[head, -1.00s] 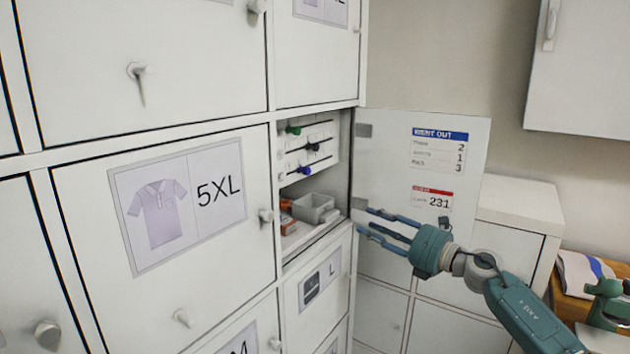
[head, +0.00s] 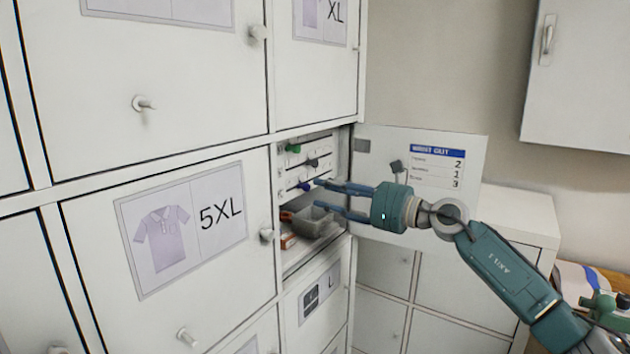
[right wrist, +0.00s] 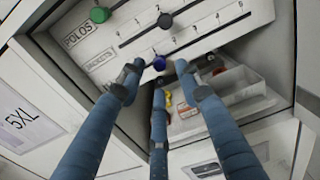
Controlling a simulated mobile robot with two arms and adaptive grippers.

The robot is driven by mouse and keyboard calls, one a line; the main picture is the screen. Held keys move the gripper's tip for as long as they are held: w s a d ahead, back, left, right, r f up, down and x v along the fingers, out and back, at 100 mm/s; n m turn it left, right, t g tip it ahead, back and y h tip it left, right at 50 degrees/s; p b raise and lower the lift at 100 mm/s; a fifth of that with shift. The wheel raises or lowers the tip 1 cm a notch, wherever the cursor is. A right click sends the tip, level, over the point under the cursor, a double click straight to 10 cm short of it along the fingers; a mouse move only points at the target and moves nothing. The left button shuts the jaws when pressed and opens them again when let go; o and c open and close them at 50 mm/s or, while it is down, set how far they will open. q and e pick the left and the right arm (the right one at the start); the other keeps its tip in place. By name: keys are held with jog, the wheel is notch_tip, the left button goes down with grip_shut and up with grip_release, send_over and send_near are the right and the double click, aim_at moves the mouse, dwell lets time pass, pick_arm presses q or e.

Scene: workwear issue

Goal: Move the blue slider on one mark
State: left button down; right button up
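The blue slider (head: 305,186) is the lowest of three sliders on a white panel inside the open locker. In the right wrist view the blue slider (right wrist: 159,62) sits toward the left part of its slot; its exact mark is hard to read. My right gripper (head: 318,198) reaches into the locker opening from the right. Its fingers are spread, with the two upper fingertips either side of the blue slider and the third below it (right wrist: 157,76). I cannot tell whether any finger touches it. My left gripper is not in view.
A green slider (head: 293,148) and a black slider (head: 312,163) are above the blue one. A grey bin (head: 312,222) stands on the shelf just below. The open door (head: 380,160) carries a count notice (head: 437,166), with my arm across its lower part.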

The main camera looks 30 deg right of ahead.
aim_at(309, 188)
jog(key=p+x, duration=0.1)
jog(key=x, duration=0.2)
jog(key=shift+r, duration=0.15)
jog(key=shift+w+a+p, duration=0.25)
jog(key=shift+w+p, duration=0.05)
jog(key=shift+w, duration=0.1)
grip_shut()
